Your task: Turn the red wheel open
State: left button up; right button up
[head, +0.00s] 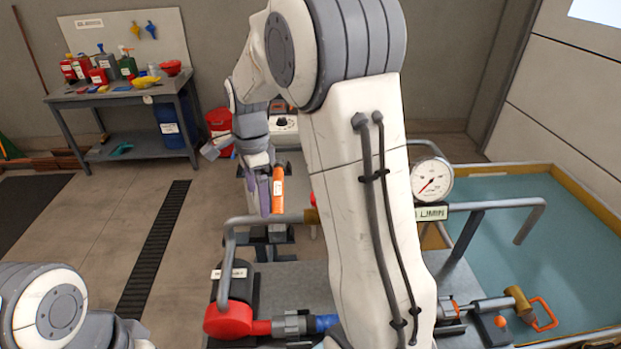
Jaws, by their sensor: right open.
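My right arm fills the middle of the head view and hides much behind it. My right gripper (258,198) hangs beyond the pipe frame, with its purple-grey fingers pointing down, and is open. An orange piece with a white label (278,190) shows right beside the fingers; I cannot tell whether it touches them. A small red edge (313,200) shows at the left side of my arm and may be part of the red wheel; the rest is hidden, so I cannot tell how the wheel is turned. My left gripper is out of view; only its arm shows at bottom left.
A grey pipe (262,219) crosses near the gripper. The red pump housing (229,320) is below it. A pressure gauge (431,180) and a water tank (545,225) are on the right. A workbench (120,95) with bottles stands back left. The floor on the left is mostly clear.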

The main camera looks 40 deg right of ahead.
jog(key=w+d+f+m+p, duration=0.2)
jog(key=d+m+p, duration=0.1)
jog(key=d+m, duration=1.4)
jog(key=d+f+n+p, duration=0.1)
jog(key=f, duration=0.1)
jog(key=f+n+p, duration=0.1)
jog(key=f, duration=0.2)
jog(key=d+f+n+p, duration=0.1)
jog(key=f, duration=0.2)
jog(key=shift+w+d+f, duration=0.1)
jog(key=shift+d+f, duration=0.15)
jog(key=shift+d, duration=0.05)
jog(key=shift+f, duration=0.5)
jog(key=c, duration=1.2)
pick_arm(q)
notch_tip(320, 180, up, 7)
pick_arm(e)
jog(key=shift+n, duration=0.3)
